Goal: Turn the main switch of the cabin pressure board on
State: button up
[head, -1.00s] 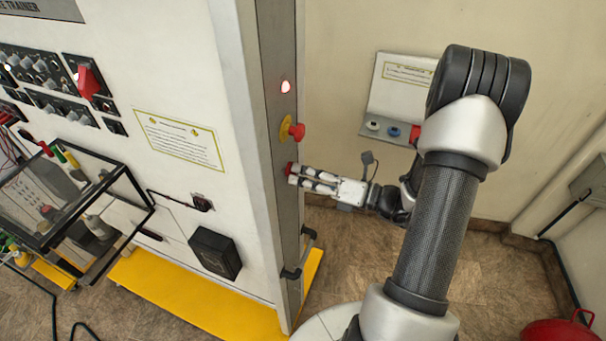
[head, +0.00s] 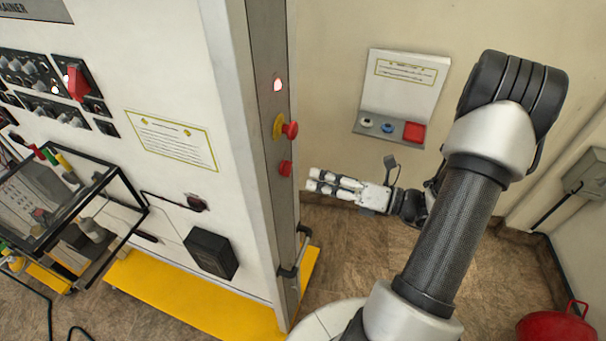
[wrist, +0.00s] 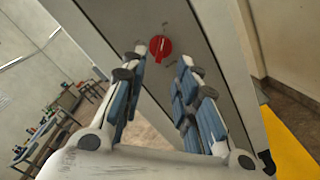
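The red rotary switch (head: 286,168) is on the narrow grey side face of the cabinet, below a red mushroom button (head: 290,130) on a yellow plate. In the wrist view the red switch (wrist: 160,46) lies just beyond and between my fingertips, its grip bar roughly upright. My gripper (head: 311,180) is to the right of the switch, apart from it and empty. In the wrist view the gripper (wrist: 160,62) has its two fingers spread with a clear gap. A lamp (head: 277,85) above the mushroom button glows.
A black handle (head: 295,262) sticks out lower on the cabinet edge. A wall box with buttons (head: 390,128) is behind my arm. A yellow base (head: 200,296) runs under the cabinet. The floor right of the cabinet has free room.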

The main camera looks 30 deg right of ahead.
jog(key=v, duration=0.5)
jog(key=shift+s+d, duration=0.2)
jog(key=shift+s, duration=0.1)
jog(key=s+a+f+n+g+b, duration=0.1)
jog(key=a+f+n+g+b, duration=0.3)
jog(key=a+n+g+b, duration=0.35)
jog(key=s+a+f+n+g+b, duration=0.2)
jog(key=a+f+n+g+b, duration=0.3)
jog(key=a+n, duration=0.45)
jog(key=s+a+f+n+t+h+b, duration=0.1)
jog(key=s+f+n+h+b, duration=0.2)
jog(key=n+b, duration=0.5)
jog(key=s+a+f+n+t+h+b, duration=0.1)
jog(key=s+f+n+t+h+b, duration=0.1)
jog(key=f+n+h+b, duration=0.3)
jog(key=s+n+h+b, duration=0.1)
jog(key=n+h+b, duration=0.2)
jog(key=n, duration=0.4)
jog(key=shift+s+a+f+n+b, duration=0.15)
jog(key=shift+s+a+n+b, duration=0.15)
jog(key=shift+b, duration=0.25)
